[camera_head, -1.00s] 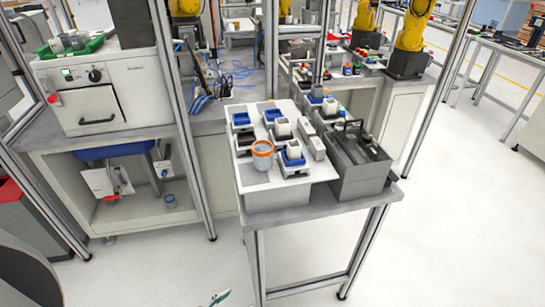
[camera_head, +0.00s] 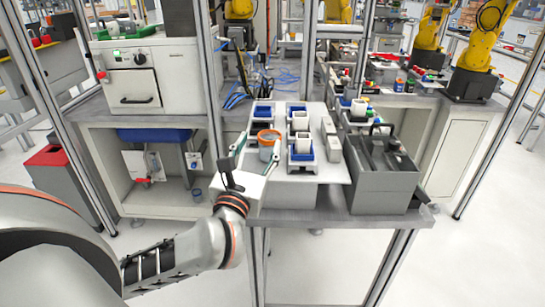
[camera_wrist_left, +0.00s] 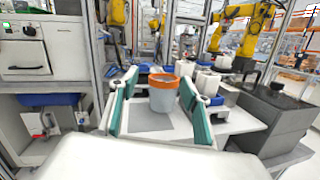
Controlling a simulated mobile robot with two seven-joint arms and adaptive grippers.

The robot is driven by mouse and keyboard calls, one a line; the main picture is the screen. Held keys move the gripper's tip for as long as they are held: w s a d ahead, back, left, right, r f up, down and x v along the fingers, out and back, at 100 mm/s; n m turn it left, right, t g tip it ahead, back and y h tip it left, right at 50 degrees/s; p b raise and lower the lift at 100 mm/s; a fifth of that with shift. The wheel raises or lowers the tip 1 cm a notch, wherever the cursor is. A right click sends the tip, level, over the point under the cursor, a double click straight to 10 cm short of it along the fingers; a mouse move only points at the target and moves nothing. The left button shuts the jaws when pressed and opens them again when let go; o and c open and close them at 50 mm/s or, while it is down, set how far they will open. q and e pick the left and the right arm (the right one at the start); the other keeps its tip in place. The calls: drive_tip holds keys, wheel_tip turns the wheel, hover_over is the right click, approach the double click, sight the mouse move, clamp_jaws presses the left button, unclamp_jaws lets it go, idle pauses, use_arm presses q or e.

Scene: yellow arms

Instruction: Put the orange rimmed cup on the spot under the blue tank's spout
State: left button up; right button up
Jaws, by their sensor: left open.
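The orange rimmed cup (camera_head: 266,151) is grey below its orange rim and stands upright on a white tray (camera_head: 320,177). It also shows in the left wrist view (camera_wrist_left: 163,96). My left gripper (camera_head: 259,147) is open, with green fingers to either side of the cup; gaps show between fingers and cup in the left wrist view (camera_wrist_left: 158,100). The blue tank (camera_head: 155,135) hangs under the bench at left, and also shows in the left wrist view (camera_wrist_left: 46,99). Its spout and the spot below it are too small to tell. My right gripper is out of view.
White blocks in blue holders (camera_head: 301,157) stand right of the cup. A grey toolbox (camera_head: 381,190) stands at the table's right. A metal post (camera_head: 213,90) rises between tank and tray. A small blue-rimmed item (camera_head: 196,195) sits on the cabinet floor.

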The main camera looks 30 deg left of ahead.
sight(272, 134)
use_arm(q)
wheel_tip(272, 134, down, 2)
drive_tip(key=shift+w+d+f+n+g+h, duration=0.2)
drive_tip(key=shift+n+g+h, duration=0.1)
drive_tip(key=shift+n+g, duration=0.2)
drive_tip(key=shift+w+a+f+b, duration=0.1)
drive_tip(key=shift+w+a+b, duration=0.05)
drive_tip(key=shift+w+b, duration=0.15)
drive_tip(key=shift+b+x, duration=0.3)
drive_tip(key=shift+x, duration=3.2)
drive_tip(key=shift+d, duration=0.2)
drive_tip(key=c, duration=0.9)
drive_tip(key=shift+c, duration=0.2)
